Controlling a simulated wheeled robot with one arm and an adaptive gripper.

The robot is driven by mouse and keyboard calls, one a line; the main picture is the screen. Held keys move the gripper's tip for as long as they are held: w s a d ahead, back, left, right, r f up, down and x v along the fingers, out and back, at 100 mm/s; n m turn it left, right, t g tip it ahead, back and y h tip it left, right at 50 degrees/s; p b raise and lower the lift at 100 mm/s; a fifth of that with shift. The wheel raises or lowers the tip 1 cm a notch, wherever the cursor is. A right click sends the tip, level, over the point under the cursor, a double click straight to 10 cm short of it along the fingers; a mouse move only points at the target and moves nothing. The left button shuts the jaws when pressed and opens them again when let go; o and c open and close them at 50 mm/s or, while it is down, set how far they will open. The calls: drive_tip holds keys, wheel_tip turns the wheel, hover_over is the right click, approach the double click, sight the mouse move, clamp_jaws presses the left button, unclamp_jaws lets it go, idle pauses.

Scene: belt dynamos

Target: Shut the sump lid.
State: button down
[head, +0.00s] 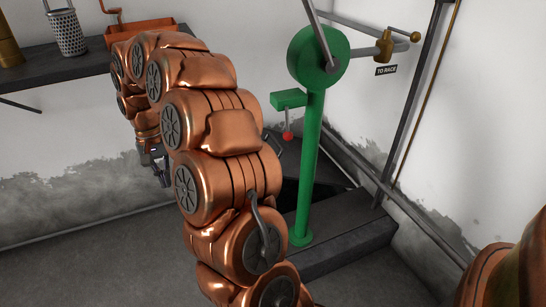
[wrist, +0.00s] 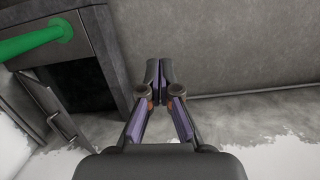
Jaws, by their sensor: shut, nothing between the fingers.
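The sump is a dark grey plinth (head: 340,240) at the foot of a green pump post. Its black opening (head: 291,190) is partly hidden by my arm in the head view and shows uncovered in the wrist view (wrist: 82,85). The lid (wrist: 37,95) stands open at the opening's left in the wrist view, with a bar handle (wrist: 62,122). In the head view only part of the lid (head: 273,143) shows behind my arm. My gripper (head: 156,166) is shut and empty, left of the sump. In the wrist view my gripper (wrist: 160,68) is apart from the lid.
The green post (head: 311,160) rises from the plinth, with a red-knobbed lever (head: 288,135) beside it. A pipe with a brass valve (head: 385,46) meets the wall at right. A dark shelf (head: 50,70) holds a perforated can (head: 66,32) and an orange box (head: 140,28). Floor at left is clear.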

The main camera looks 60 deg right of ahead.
drive_tip(key=w+d+f+m+h, duration=0.1)
drive_tip(key=d+f+m, duration=0.3)
drive_tip(key=d, duration=0.8)
drive_tip(key=w+d+f+m, duration=0.1)
drive_tip(key=d+f+m, duration=0.35)
drive_tip(key=d, duration=0.75)
drive_tip(key=s+d+r+m+h+p, duration=0.1)
drive_tip(key=s+d+m, duration=0.3)
drive_tip(key=d, duration=0.5)
drive_tip(key=s+d+r+m+h+p, duration=0.15)
drive_tip(key=s+d+m, duration=0.25)
drive_tip(key=d, duration=0.5)
drive_tip(key=b+x, duration=0.2)
drive_tip(key=x, duration=0.3)
drive_tip(key=b+x, duration=0.2)
drive_tip(key=x, duration=0.3)
drive_tip(key=shift+s+d+r, duration=0.1)
drive_tip(key=shift+s+d, duration=0.1)
drive_tip(key=f, duration=0.1)
drive_tip(key=f+b, duration=0.1)
drive_tip(key=w+a+f, duration=0.1)
drive_tip(key=shift+a, duration=0.1)
drive_tip(key=shift+w+a+f+b, duration=0.1)
drive_tip(key=shift+a+f+b, duration=0.15)
drive_tip(key=shift+b, duration=0.1)
